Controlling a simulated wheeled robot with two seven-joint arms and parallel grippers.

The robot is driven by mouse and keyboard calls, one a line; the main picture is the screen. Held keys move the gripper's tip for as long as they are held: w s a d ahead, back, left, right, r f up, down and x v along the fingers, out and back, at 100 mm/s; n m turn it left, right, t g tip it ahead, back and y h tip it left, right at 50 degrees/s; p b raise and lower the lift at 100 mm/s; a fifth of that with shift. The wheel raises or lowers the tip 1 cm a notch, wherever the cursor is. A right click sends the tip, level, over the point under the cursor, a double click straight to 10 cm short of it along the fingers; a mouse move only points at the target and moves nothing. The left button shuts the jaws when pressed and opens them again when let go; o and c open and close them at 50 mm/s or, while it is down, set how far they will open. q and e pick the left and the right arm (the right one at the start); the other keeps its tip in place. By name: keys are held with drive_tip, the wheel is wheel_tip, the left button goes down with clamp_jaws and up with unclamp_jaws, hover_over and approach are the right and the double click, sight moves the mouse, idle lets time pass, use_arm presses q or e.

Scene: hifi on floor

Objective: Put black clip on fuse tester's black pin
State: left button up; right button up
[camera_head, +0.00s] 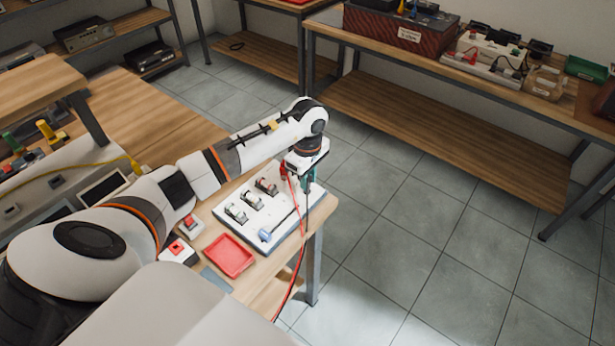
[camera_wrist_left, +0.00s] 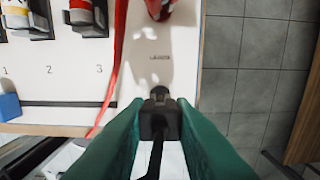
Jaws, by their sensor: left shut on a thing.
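My left gripper (camera_head: 303,180) is over the far right end of a white board (camera_head: 275,222) on the wooden bench. In the left wrist view its green fingers (camera_wrist_left: 160,125) are shut on the black clip (camera_wrist_left: 158,120), with a black lead running down from it. A red clip (camera_wrist_left: 157,10) with a red lead (camera_wrist_left: 113,65) is at the top of that view, apart from the black clip. I cannot make out the fuse tester's black pin. My right gripper is not in view.
Several numbered fuses (camera_head: 267,187) stand in holders on the board. A blue-ended item (camera_head: 265,235) lies along its front. A red tray (camera_head: 229,255) and a red button box (camera_head: 178,251) are nearer. The bench edge and open floor lie right of the board.

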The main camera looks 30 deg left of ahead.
use_arm(q)
drive_tip(key=shift+f+b, duration=0.6)
drive_tip(key=shift+f, duration=0.05)
idle(0.4)
drive_tip(key=o, duration=0.9)
drive_tip(key=shift+r, duration=0.1)
wheel_tip(320, 180, up, 12)
drive_tip(key=shift+f+b, duration=0.1)
drive_tip(key=shift+b, duration=0.8)
